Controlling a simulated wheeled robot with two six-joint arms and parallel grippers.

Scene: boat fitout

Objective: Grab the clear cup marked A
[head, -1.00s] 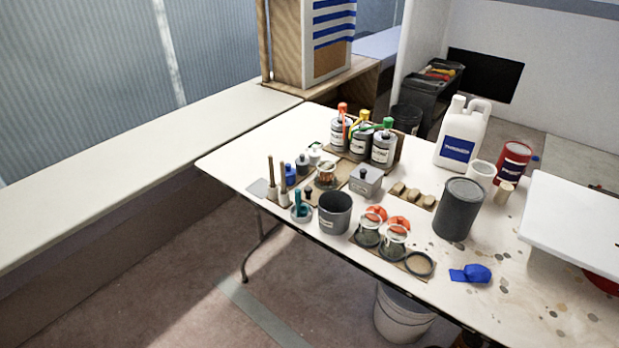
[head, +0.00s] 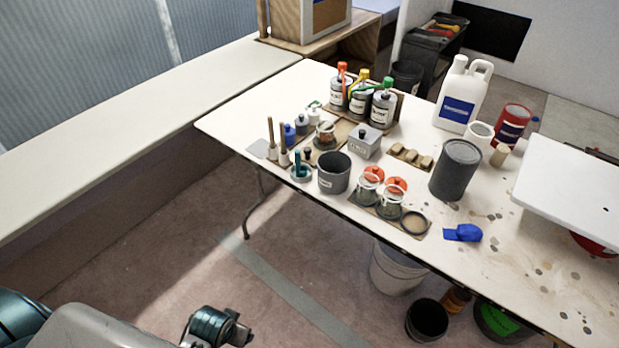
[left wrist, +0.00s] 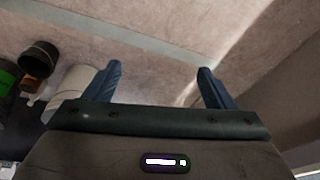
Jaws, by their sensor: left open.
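Two clear cups stand on a brown board near the front edge of the white table: a left one (head: 367,188) and a right one (head: 391,203). Orange-red pieces show behind their rims. I cannot read a letter A on either cup. My left arm comes in at the bottom left of the head view, over the floor and well short of the table; its fingers are not clear there. In the left wrist view my left gripper (left wrist: 158,88) is open and empty above the floor. My right gripper is not in view.
A grey pot (head: 333,174) stands left of the cups and a round-rimmed holder (head: 414,223) right of them. Buckets (head: 397,268) sit under the table.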

